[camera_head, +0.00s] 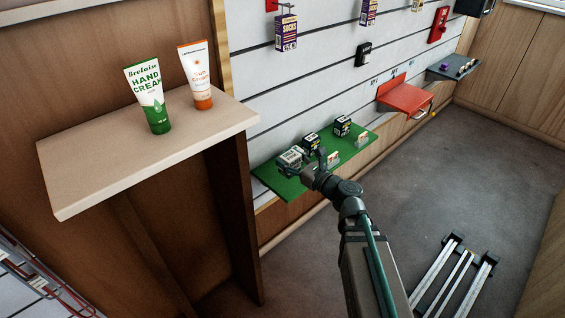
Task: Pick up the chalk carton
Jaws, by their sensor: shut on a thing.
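A small grey-white box with dark print, which looks like the chalk carton (290,157), is at my gripper over the left part of the green shelf (284,187). My gripper (297,164) reaches in from the lower right and is shut on this carton. The fingers are small and partly hidden by the wrist. I cannot tell whether the carton still touches the shelf. Two more small dark boxes stand on the green shelf, one just behind my gripper (311,142) and one farther right (342,125).
Small cards (334,158) stand along the green shelf's front edge. A red shelf (405,95) and a grey shelf (452,66) are farther along the slatted wall. A pale ledge (150,165) at left holds hand cream (149,97) and sun cream (195,76).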

